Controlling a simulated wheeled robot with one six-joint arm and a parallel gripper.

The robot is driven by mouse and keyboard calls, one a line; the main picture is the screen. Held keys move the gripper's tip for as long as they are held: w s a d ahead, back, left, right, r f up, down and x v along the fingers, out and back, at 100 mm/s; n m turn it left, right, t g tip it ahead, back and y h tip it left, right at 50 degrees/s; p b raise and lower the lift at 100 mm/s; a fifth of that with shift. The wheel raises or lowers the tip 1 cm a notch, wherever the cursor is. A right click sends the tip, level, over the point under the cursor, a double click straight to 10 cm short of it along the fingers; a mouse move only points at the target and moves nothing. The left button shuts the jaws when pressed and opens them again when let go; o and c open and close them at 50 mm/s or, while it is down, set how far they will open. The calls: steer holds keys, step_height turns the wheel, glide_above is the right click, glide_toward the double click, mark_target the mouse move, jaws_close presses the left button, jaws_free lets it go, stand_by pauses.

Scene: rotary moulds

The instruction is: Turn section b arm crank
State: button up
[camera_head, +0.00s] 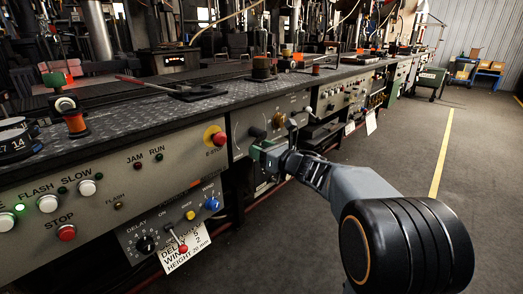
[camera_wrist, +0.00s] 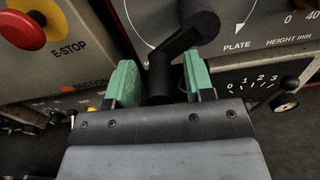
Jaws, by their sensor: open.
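A black crank (camera_wrist: 190,38) sits on a grey panel in the wrist view, with a round hub at upper right and an arm slanting down left to a handle (camera_wrist: 160,80). The lettering beside its dial reads "PLATE" and "HEIGHT mm"; no label naming it the section b arm crank is readable. My gripper (camera_wrist: 159,84) has green pads and is open, one pad on each side of the handle, with visible gaps. In the head view my gripper (camera_head: 268,156) is at the front of the machine panel, and its arm partly hides the panel.
A red E-STOP button (camera_wrist: 22,30) on a yellow base is left of the crank; it also shows in the head view (camera_head: 219,139). A smaller black knob (camera_wrist: 289,84) is at right. A bench edge overhangs the panels. The floor (camera_head: 400,150) at right is clear.

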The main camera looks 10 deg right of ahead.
steer(key=p+v, duration=0.3)
steer(key=v, duration=1)
steer(key=shift+s+d, duration=0.25)
steer(key=shift+s, duration=0.05)
steer(key=shift+r, duration=0.1)
steer(key=d+r+m+h+p, duration=0.3)
steer(key=r+m+h+p, duration=0.9)
steer(key=r+m+p, duration=0.75)
steer(key=s+a+r+m+g+p, duration=0.2)
steer(key=s+m+g+p, duration=0.1)
steer(key=s+m+p, duration=0.3)
steer(key=s+a+r+m+g+y+p, duration=0.1)
steer(key=s+a+r+m+g+p, duration=0.2)
steer(key=m+p, duration=0.4)
steer(key=s+a+r+m+g+p, duration=0.2)
steer(key=s+m+g+p, duration=0.3)
steer(key=m, duration=0.5)
steer(key=s+a+p, duration=0.1)
steer(key=s+p, duration=0.1)
steer(key=s, duration=0.1)
steer(key=shift+s+r+y, duration=0.3)
steer(key=shift+s+r, duration=0.05)
steer(key=shift+r, duration=0.05)
steer(key=shift+d, duration=0.1)
